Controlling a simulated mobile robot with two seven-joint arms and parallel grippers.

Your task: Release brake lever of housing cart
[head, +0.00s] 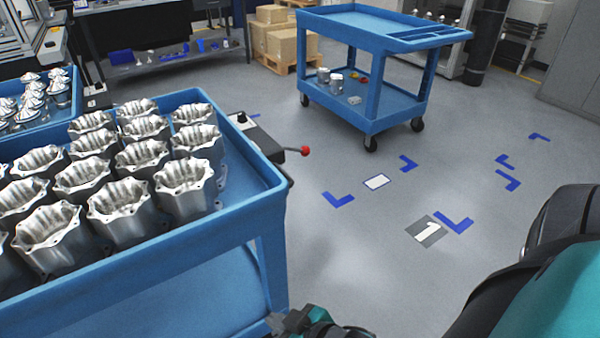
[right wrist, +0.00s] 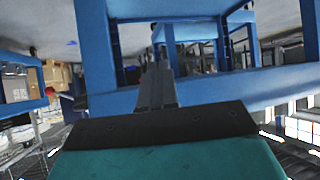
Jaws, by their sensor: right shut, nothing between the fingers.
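The housing cart (head: 215,245) is blue and stands at the left in the head view, its top tray filled with silvery machined housings (head: 122,207). A black lever with a red knob (head: 304,151) sticks out at the cart's far right corner; it looks like the brake lever. My right gripper (head: 279,320) is at the bottom edge of the head view, beside the cart's near right leg, low and well apart from the red knob. In the right wrist view its fingers (right wrist: 158,85) are shut and empty, with blue cart frame behind them. My left gripper is not in view.
Another blue cart (head: 375,125) stands at the back with a few small parts on its lower shelf. The grey floor (head: 350,270) with blue corner marks is clear right of the housing cart. Boxes (head: 283,45) stand on a pallet behind.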

